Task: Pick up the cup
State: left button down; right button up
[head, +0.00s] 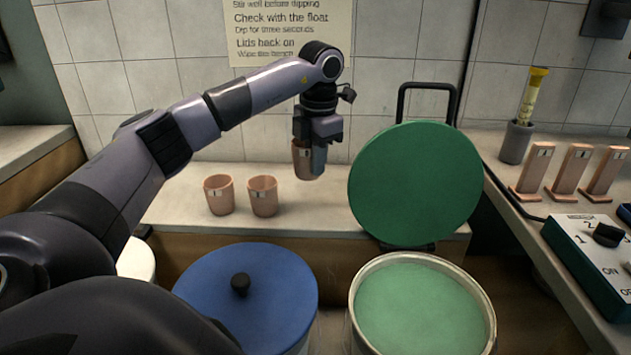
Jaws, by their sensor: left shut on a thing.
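My left gripper (318,150) is above the back ledge, shut on a pinkish clay cup (301,160). The fingers cover the right part of this cup. I cannot tell for sure whether its base touches the ledge. Two similar cups, one at the left (219,195) and one beside it (263,196), stand upright on the ledge to the left of the gripper. My right gripper does not show.
A bucket of green liquid (420,310) stands open in front, its green lid (415,185) upright behind it. A blue-lidded bucket (280,285) is to its left. The right counter holds a float in a grey holder (516,142), several labelled clay pieces (572,172) and a control box (590,265).

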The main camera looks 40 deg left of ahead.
pick_arm(q)
notch_tip(320, 180, up, 10)
jog(key=shift+r+p, duration=0.1)
jog(key=shift+p, duration=0.75)
